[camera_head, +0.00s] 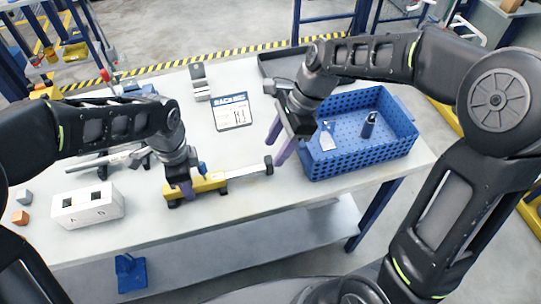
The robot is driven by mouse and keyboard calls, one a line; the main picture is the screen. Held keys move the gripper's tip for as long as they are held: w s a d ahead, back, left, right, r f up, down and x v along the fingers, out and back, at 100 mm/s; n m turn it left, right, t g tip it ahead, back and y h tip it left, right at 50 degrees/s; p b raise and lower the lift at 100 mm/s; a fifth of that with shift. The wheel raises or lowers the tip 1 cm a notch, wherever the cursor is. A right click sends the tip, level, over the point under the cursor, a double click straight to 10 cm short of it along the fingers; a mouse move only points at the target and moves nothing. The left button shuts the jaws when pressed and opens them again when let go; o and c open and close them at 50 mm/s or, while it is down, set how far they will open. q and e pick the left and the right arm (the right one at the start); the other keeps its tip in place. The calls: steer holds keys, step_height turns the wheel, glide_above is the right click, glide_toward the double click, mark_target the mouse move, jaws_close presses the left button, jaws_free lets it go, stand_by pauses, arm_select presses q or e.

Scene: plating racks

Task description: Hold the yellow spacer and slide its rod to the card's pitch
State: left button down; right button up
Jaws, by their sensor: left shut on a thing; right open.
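The yellow spacer (209,184) lies on the table at centre left. Its pale rod (243,171) sticks out to the right and ends in a dark knob (268,164). My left gripper (187,190) is shut on the yellow spacer's body from above. The card (232,112), white with a blue header, lies flat behind the spacer; its small print is hard to read. My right gripper (278,143) is open and empty, above the table between the rod's end and the blue crate, clear of the rod.
A blue perforated crate (400,150) stands at the right, holding a dark blue piece (369,124) and a pale piece (327,138). A white block with two square holes (88,206) and small cubes (20,217) sit at the left. The table front right is clear.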

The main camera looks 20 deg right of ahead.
steer(key=v, duration=0.6)
steer(key=shift+d+r, duration=0.25)
steer(key=shift+r, duration=0.05)
arm_select(q)
steer(key=c, duration=1)
jaws_free()
step_height(320, 180, up, 12)
steer(key=shift+r, duration=0.1)
